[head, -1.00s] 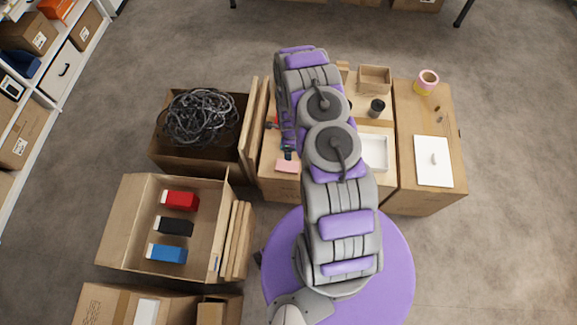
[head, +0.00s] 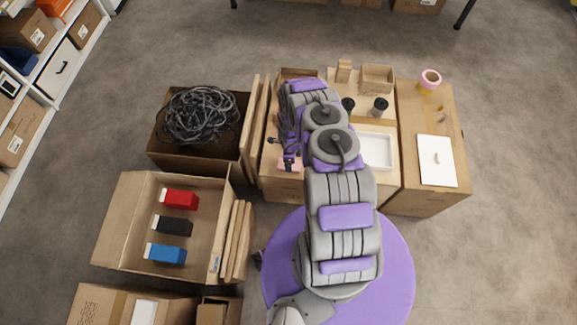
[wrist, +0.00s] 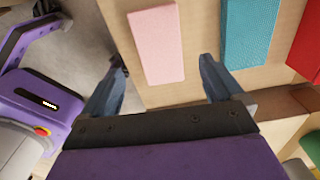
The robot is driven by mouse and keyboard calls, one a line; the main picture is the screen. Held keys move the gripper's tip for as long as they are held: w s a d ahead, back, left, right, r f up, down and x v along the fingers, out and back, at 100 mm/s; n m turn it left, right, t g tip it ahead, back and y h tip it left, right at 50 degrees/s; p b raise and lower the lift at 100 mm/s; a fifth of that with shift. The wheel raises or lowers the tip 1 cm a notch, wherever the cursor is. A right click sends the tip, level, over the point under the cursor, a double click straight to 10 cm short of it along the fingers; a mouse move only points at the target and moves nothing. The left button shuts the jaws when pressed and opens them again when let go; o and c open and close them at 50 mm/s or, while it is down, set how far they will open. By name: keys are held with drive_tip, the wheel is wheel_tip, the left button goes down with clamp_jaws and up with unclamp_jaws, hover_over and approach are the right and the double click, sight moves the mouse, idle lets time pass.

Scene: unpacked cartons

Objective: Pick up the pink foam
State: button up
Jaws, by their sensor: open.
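The pink foam (wrist: 156,45) is a flat pale pink block lying on a cardboard surface, between and just beyond my fingertips in the wrist view. In the head view only a small part of the pink foam (head: 288,168) shows beneath my gripper. My gripper (wrist: 162,70) is open and empty, one finger on each side of the foam's near end, and I see no contact. In the head view my gripper (head: 287,160) is over the near left part of the carton top, partly hidden by my arm.
A teal block (wrist: 250,38) and a red block (wrist: 308,45) lie right of the foam in the wrist view. The carton edge lies near the left finger. A white tray (head: 375,152) and dark cups (head: 380,106) stand to the right in the head view.

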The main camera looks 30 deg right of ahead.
drive_tip(key=f, duration=0.2)
drive_tip(key=f+b, duration=0.1)
drive_tip(key=f, duration=0.1)
drive_tip(key=shift+s+d+b, duration=0.1)
drive_tip(key=shift+d+b, duration=0.1)
drive_tip(key=shift+b, duration=0.1)
drive_tip(key=shift+d+f, duration=0.15)
drive_tip(key=shift+f, duration=0.45)
drive_tip(key=shift+a+r, duration=0.1)
drive_tip(key=shift+a, duration=0.15)
drive_tip(key=shift+c, duration=0.8)
drive_tip(key=shift+d, duration=0.15)
drive_tip(key=c, duration=0.7)
drive_tip(key=shift+c, duration=1.3)
drive_tip(key=shift+r, duration=0.1)
